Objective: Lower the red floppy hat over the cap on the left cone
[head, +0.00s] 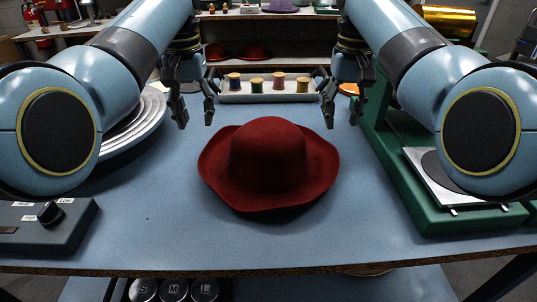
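The red floppy hat (268,157) rests crown up on the blue table (160,235), near its middle, with its wavy brim spread out. My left gripper (195,120) hangs open and empty behind and left of the hat's crown, fingers pointing down. My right gripper (343,120) hangs open and empty behind and right of the crown. Both are apart from the hat. I cannot make out a cone or a cap in this view. My arms cover parts of the table at both sides.
A tray with several thread spools (268,97) stands behind the hat. Pale stacked round rims (140,125) lie at left, partly behind my arm. A control box with a knob (45,225) sits front left. A green press frame (400,185) stands at right. The table front is clear.

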